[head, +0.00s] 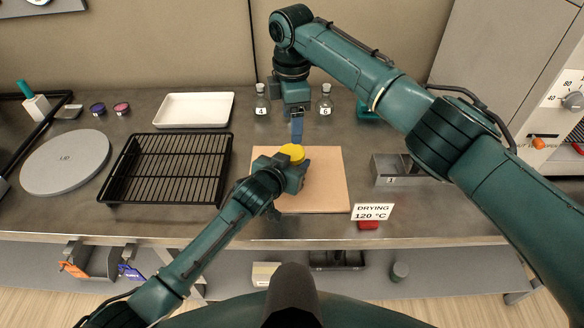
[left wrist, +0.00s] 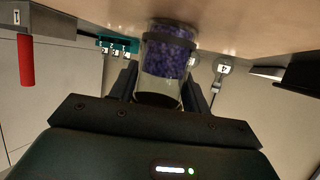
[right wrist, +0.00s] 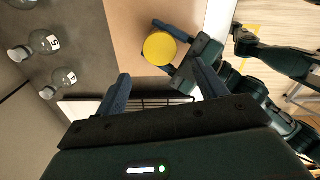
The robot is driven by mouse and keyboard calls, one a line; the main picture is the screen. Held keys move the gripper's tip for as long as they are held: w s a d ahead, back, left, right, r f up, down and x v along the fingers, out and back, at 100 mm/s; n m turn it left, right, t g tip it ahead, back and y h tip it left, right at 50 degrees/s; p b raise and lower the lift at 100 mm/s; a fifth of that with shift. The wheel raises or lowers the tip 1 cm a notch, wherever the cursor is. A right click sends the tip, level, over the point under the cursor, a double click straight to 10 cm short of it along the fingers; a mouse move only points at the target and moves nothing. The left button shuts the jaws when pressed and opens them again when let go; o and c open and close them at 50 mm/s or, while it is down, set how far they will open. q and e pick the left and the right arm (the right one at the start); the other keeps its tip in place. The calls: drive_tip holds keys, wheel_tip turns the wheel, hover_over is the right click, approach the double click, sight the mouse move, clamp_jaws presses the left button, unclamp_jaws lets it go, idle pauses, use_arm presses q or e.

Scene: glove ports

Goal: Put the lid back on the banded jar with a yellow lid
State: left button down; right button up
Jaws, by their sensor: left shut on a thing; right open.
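The banded jar (left wrist: 168,60) is clear glass with purple contents and a dark band; it stands upright at the tan board. My left gripper (head: 284,178) is shut around it, and its fingers flank the glass in the left wrist view (left wrist: 168,90). The yellow lid (head: 292,152) sits at the jar's top, and shows as a yellow disc in the right wrist view (right wrist: 160,48). I cannot tell whether it is fully seated. My right gripper (head: 297,138) is open and empty, pointing down close above and behind the lid; its fingers (right wrist: 162,88) are apart from it.
The tan board (head: 325,185) lies mid-bench. Bottles (head: 261,103) stand behind. A drying sign (head: 372,211) and metal box (head: 390,168) are right.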

sight(292, 152)
drive_tip(key=n, duration=0.6)
drive_tip(key=shift+n, duration=0.3)
drive_tip(key=shift+f, duration=3.95)
drive_tip(key=shift+c, duration=0.2)
drive_tip(key=c, duration=0.9)
drive_tip(key=o, duration=1)
drive_tip(key=shift+r, duration=2.3)
drive_tip(key=shift+c, duration=0.2)
